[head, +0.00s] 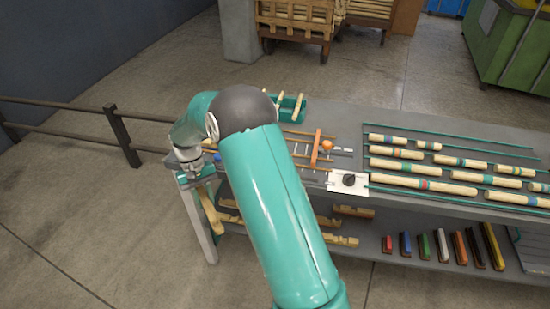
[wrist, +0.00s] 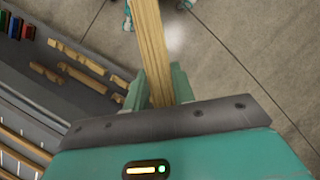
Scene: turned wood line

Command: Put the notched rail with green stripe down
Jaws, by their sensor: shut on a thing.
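My gripper (wrist: 158,88) is shut on a long pale wooden rail (wrist: 152,45) in the wrist view. The rail runs from between the fingers up past the top edge of the picture. No green stripe or notch shows on its visible part. In the head view a wooden piece (head: 210,211), apparently this rail, hangs tilted at the left end of the bench, below my wrist. My fingers are hidden there. Several notched rails lie on the lower shelf, one at the front (head: 340,240) and one behind it (head: 354,212); they also show in the wrist view (wrist: 81,58).
The grey bench (head: 400,118) holds rows of striped turned pieces (head: 420,184), a white plate with a dark knob (head: 348,181) and a green tray (head: 291,108).

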